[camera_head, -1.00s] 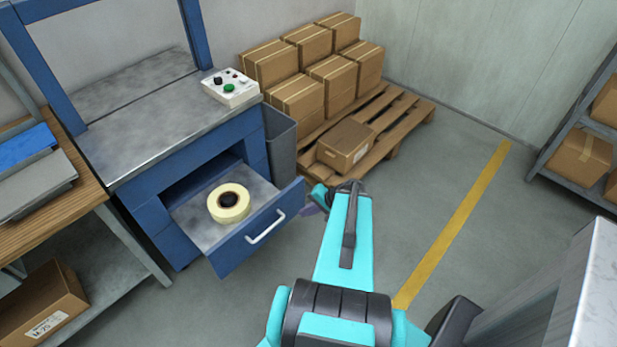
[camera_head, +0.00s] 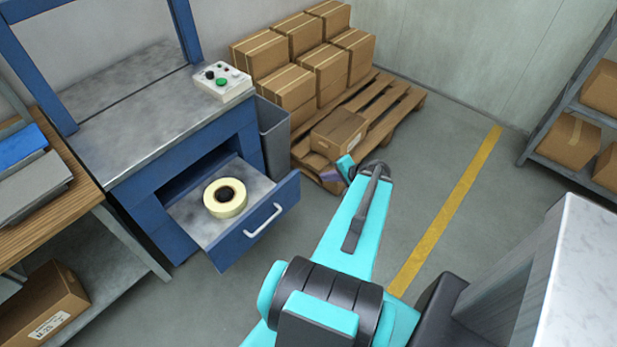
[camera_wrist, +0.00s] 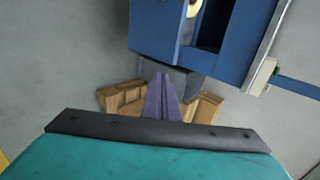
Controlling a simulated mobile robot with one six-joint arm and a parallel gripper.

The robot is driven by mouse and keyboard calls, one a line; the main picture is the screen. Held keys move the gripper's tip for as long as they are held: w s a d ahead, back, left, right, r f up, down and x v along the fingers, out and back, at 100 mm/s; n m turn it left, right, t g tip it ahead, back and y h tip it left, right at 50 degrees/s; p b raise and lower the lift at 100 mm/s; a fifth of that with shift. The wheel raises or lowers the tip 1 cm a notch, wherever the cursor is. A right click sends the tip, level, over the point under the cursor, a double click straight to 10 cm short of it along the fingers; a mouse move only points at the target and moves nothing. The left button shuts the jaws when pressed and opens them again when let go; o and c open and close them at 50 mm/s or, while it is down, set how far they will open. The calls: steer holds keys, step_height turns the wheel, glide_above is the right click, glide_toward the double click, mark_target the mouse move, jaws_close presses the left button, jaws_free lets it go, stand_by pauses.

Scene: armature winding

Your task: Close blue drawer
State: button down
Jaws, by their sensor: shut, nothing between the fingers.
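The blue drawer (camera_head: 255,234) stands pulled out of the front of the blue workbench (camera_head: 133,206). It has a white bar handle (camera_head: 264,220) on its front, and a cream roll with a dark core (camera_head: 225,198) lies inside. My gripper (camera_head: 334,173) is to the right of the drawer, apart from it, mostly hidden behind my arm. In the wrist view my gripper (camera_wrist: 162,90) shows as purple-grey fingers closed together with nothing between them. The blue drawer (camera_wrist: 158,28) also shows at the top of the wrist view, with part of the roll (camera_wrist: 194,8).
A grey bin (camera_head: 274,139) stands beside the workbench. A wooden pallet (camera_head: 398,104) with stacked cartons (camera_head: 322,66) is at the back. A wooden table (camera_head: 75,190) is at the left and a shelf (camera_head: 560,120) at the right. The floor between is clear.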

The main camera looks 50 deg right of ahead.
steer(key=shift+f, duration=0.1)
steer(key=b, duration=0.3)
glide_toward(299, 173)
steer(key=s+f+x, duration=0.1)
steer(key=x, duration=0.3)
steer(key=shift+w+a+p, duration=0.1)
steer(key=shift+w+p, duration=0.25)
steer(key=shift+w, duration=0.8)
